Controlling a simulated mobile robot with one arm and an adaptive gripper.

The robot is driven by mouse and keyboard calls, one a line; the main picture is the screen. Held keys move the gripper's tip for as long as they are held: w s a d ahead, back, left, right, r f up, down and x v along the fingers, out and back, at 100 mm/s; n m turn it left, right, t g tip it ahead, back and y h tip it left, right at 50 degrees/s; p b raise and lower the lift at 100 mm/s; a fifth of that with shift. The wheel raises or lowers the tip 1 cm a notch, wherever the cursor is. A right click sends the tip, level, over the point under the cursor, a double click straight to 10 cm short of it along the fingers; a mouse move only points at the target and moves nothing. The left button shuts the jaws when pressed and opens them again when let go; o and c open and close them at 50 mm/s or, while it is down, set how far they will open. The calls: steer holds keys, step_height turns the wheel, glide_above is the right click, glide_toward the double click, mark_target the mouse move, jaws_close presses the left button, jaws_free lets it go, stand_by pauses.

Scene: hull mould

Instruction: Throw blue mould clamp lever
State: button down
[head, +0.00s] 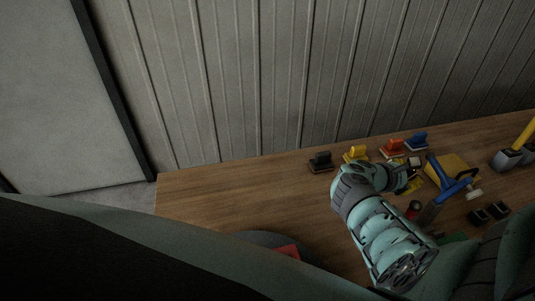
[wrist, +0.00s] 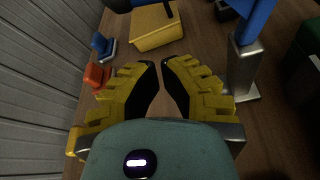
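A blue lever (wrist: 258,20) stands on a metal post to the right of my gripper in the wrist view. In the head view, blue bars (head: 447,183) show at the right of the table, in front of a yellow block (head: 457,163); which bar is the clamp lever is hard to tell. My gripper (wrist: 161,62) has yellow fingers with black pads. They are apart, with nothing between them, and the lever is outside the right finger. In the head view my gripper (head: 413,175) is just left of the blue bars, partly hidden by my arm.
The wooden table (head: 220,195) is clear on its left. Small black (head: 320,162), yellow (head: 356,153), orange (head: 392,148) and blue (head: 416,141) pieces line its back edge near a ribbed wall. A yellow handle (head: 526,133) on a grey base stands far right. Black blocks (head: 489,212) lie nearer.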

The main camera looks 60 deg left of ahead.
mark_target(437, 168)
steer(key=shift+w+d+r+p, duration=0.15)
steer(key=shift+d+r+p, duration=0.05)
steer(key=shift+r+p, duration=0.3)
steer(key=shift+w+d+r+p, duration=0.15)
steer(key=shift+r+p, duration=0.3)
steer(key=shift+r, duration=0.2)
steer(key=shift+w+d+r+p, duration=0.15)
steer(key=shift+d+r+p, duration=0.05)
steer(key=shift+r+p, duration=0.3)
steer(key=shift+s+d+r+m+y+b, duration=0.1)
steer(key=shift+d+r+m+y+b, duration=0.2)
steer(key=shift+r+m+b, duration=0.15)
steer(key=shift+s+d+r+m+t+y+b, duration=0.3)
steer(key=shift+d+r+m+b, duration=0.2)
steer(key=shift+m+b, duration=0.35)
steer(key=shift+s+d+r+m+t+y+b, duration=0.1)
steer(key=shift+d+r+m+t+y+b, duration=0.1)
steer(key=shift+d+r+m+y+b, duration=0.45)
steer(key=shift+m+b, duration=0.25)
steer(key=shift+b, duration=0.1)
steer(key=shift+s+d+r, duration=0.15)
steer(key=shift+d+r, duration=0.05)
steer(key=shift+d, duration=0.1)
